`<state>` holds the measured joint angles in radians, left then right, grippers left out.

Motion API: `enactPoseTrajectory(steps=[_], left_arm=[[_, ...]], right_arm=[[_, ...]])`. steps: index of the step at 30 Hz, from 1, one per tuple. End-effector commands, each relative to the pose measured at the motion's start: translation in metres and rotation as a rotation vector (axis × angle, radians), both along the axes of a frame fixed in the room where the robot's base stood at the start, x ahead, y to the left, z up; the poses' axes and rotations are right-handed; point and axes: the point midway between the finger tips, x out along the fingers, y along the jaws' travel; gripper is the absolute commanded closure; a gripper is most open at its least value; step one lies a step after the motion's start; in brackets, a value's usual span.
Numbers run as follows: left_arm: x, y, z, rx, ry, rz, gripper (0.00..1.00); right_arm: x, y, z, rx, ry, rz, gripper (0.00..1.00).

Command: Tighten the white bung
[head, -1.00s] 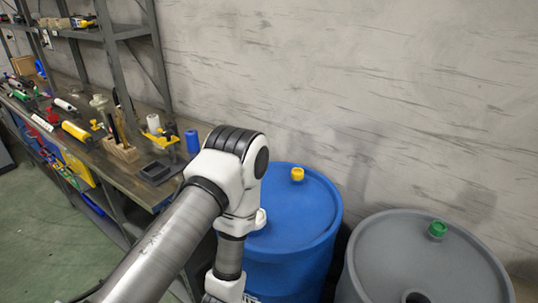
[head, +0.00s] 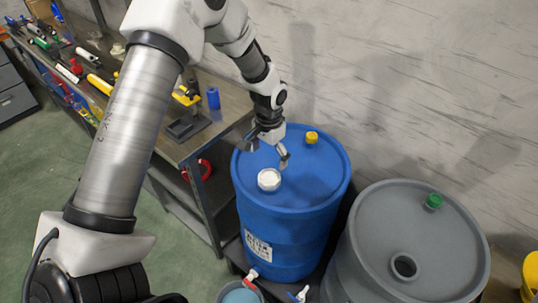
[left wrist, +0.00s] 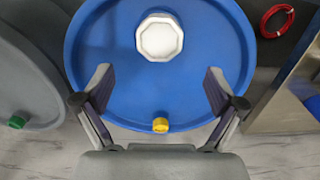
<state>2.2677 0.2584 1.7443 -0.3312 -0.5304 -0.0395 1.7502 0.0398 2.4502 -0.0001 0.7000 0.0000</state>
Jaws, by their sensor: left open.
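The white bung (head: 269,179) sits on the top of the blue drum (head: 318,184), toward its near left side. In the left wrist view the bung (left wrist: 159,38) is a white faceted cap near the top of the picture, beyond my fingertips. My left gripper (head: 266,152) is above the drum top, just behind the bung, with its fingers spread and nothing between them. In the left wrist view its fingers (left wrist: 158,82) stand wide apart over the blue drum top (left wrist: 110,55). My right gripper is not in view.
A yellow cap (head: 312,138) is at the drum's back edge. A grey drum (head: 450,260) with a green cap (head: 433,202) and an open hole (head: 404,266) stands right. A cluttered workbench (head: 180,150) is left, a bucket (head: 240,293) below.

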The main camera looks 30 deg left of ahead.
Motion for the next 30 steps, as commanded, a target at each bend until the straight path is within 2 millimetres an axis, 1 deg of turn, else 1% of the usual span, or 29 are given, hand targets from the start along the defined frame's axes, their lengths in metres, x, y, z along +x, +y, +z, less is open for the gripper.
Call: enactPoseTrajectory(steps=[1, 8, 9, 13, 15, 18, 25, 26, 27, 29, 30], left_arm=[[0.0, 0.0, -0.014, 0.0, 0.001, 0.0, 0.06], [-0.001, 0.0, -0.057, -0.001, 0.001, 0.0, 0.06], [-0.001, 0.0, -0.06, -0.001, 0.002, 0.0, 0.06], [0.0, 0.0, -0.079, -0.001, 0.001, 0.0, 0.06], [0.0, -0.001, -0.085, 0.0, 0.001, 0.0, 0.06], [0.0, 0.0, -0.09, -0.001, 0.001, 0.0, 0.06], [0.0, -0.001, -0.089, -0.001, 0.0, 0.0, 0.06], [0.0, -0.001, -0.089, -0.001, 0.0, 0.0, 0.16], [0.0, -0.001, -0.089, -0.001, 0.0, 0.0, 0.31], [0.0, -0.001, -0.089, -0.001, 0.0, 0.0, 0.52], [0.0, -0.001, -0.089, -0.001, 0.0, 0.0, 0.66]], right_arm=[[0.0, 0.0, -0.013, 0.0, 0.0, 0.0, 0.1], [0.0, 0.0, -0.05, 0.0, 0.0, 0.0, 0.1], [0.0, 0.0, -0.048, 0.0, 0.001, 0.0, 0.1], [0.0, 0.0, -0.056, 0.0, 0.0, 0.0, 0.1], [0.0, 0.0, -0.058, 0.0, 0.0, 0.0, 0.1], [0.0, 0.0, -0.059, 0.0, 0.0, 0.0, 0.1], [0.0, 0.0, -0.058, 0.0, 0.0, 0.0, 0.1], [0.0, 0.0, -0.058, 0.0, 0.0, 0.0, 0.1], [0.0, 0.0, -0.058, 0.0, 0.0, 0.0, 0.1], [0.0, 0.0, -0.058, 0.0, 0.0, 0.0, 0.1], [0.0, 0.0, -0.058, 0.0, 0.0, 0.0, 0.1]])
